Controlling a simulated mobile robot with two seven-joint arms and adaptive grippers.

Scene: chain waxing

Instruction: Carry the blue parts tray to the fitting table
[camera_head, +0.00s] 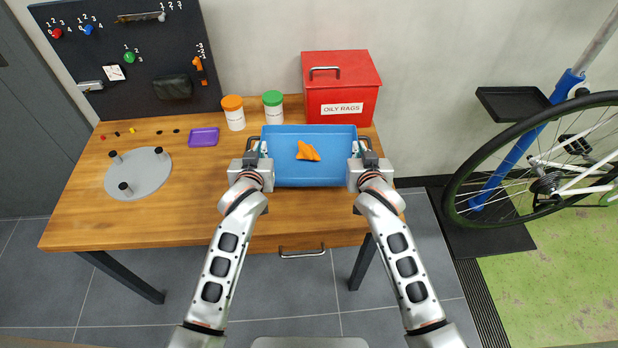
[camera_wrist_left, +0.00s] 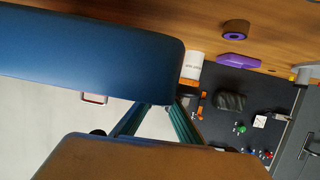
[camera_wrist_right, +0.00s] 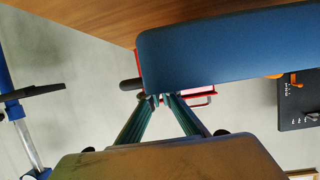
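The blue parts tray (camera_head: 340,170) is at the right part of the wooden table, with an orange crumpled item (camera_head: 307,151) in it. Its side also shows in the left wrist view (camera_wrist_left: 90,60) and the right wrist view (camera_wrist_right: 230,45). My left gripper (camera_head: 261,148) is at the tray's left end and my right gripper (camera_head: 356,148) at its right end. The fingers of both converge at the tray's end handles and look shut on them; the exact contact is partly hidden. I cannot tell whether the tray rests on the table or is slightly raised.
A red OILY RAGS box (camera_head: 342,88) and two jars, orange-lidded (camera_head: 235,115) and green-lidded (camera_head: 273,108), stand behind the tray. A purple dish (camera_head: 203,137) and grey round plate (camera_head: 138,180) lie left. A bicycle wheel and blue stand (camera_head: 505,160) are right. Open floor lies in front.

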